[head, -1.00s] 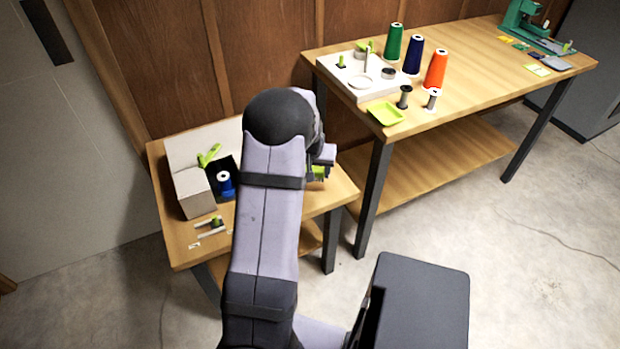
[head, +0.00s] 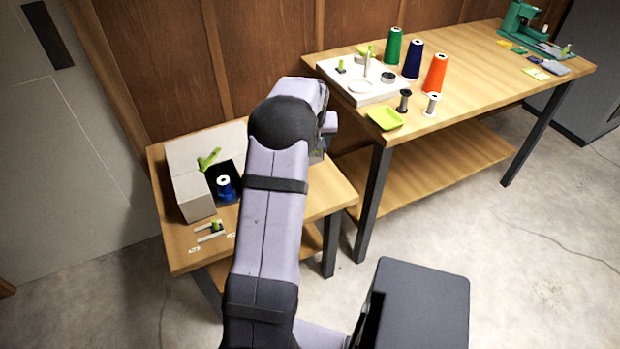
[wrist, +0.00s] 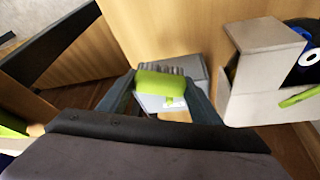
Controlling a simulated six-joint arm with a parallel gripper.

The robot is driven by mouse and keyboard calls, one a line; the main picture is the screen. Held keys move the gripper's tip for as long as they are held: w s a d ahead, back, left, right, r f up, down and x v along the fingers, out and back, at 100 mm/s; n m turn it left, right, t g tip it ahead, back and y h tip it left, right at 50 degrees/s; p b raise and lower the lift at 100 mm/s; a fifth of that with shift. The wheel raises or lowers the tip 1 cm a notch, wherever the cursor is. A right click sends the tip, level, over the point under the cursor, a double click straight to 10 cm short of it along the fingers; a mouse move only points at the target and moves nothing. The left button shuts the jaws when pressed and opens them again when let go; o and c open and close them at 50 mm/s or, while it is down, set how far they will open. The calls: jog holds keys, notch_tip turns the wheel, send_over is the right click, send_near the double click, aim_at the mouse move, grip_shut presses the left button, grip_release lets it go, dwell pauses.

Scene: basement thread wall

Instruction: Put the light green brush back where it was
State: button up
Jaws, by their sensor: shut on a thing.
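My gripper (wrist: 161,86) is shut on a light green block-like piece, which I take to be the brush (wrist: 160,83). It lies across between the two fingers in the wrist view. Its underside and any bristles are hidden. Beyond it is a grey, ribbed object (wrist: 188,66) with a pale lower part and a small green mark. I cannot tell whether the brush touches it. In the head view my arm hides the brush and most of the gripper, above the right part of the low table (head: 335,192).
A pale box (head: 192,195) with a blue spool (head: 224,186) and a green clip-like thing (head: 208,158) stands on the low table's left. The higher table at right holds a white tray (head: 374,98), thread cones and a green dish (head: 385,116).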

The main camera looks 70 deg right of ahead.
jog(key=shift+f, duration=5)
jog(key=shift+f, duration=0.2)
jog(key=o, duration=1.1)
